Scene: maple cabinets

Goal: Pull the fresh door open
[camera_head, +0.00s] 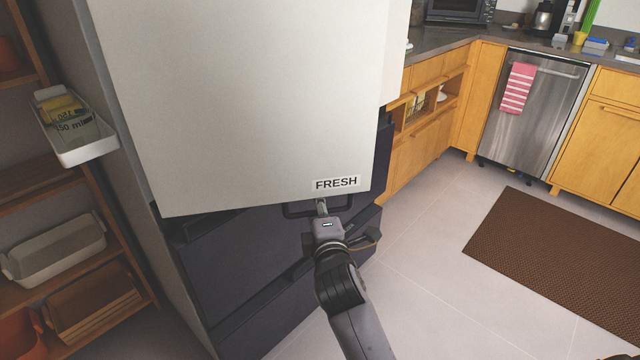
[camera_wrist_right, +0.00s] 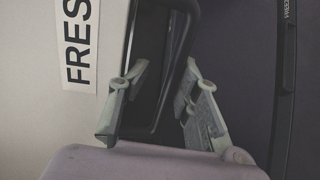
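The fresh door (camera_head: 250,90) is a large pale panel of the fridge, labelled FRESH (camera_head: 336,183) near its lower right corner. I cannot tell whether it is slightly ajar. A dark loop handle (camera_head: 297,209) sits at its lower edge, below the label; it also shows in the right wrist view (camera_wrist_right: 150,45). My right gripper (camera_head: 322,207) is at this handle. In the right wrist view its two fingers (camera_wrist_right: 165,75) are spread apart, with the handle's outer bar between them and no clear grip on it. My left gripper is not in view.
Dark lower drawers (camera_head: 240,275) lie under the door. A wooden shelf (camera_head: 130,265) with bins stands close at the left. Maple cabinets (camera_head: 420,150) and a steel dishwasher (camera_head: 530,115) are at the right. Bare floor (camera_head: 430,250) lies between the fridge and a brown mat (camera_head: 560,255).

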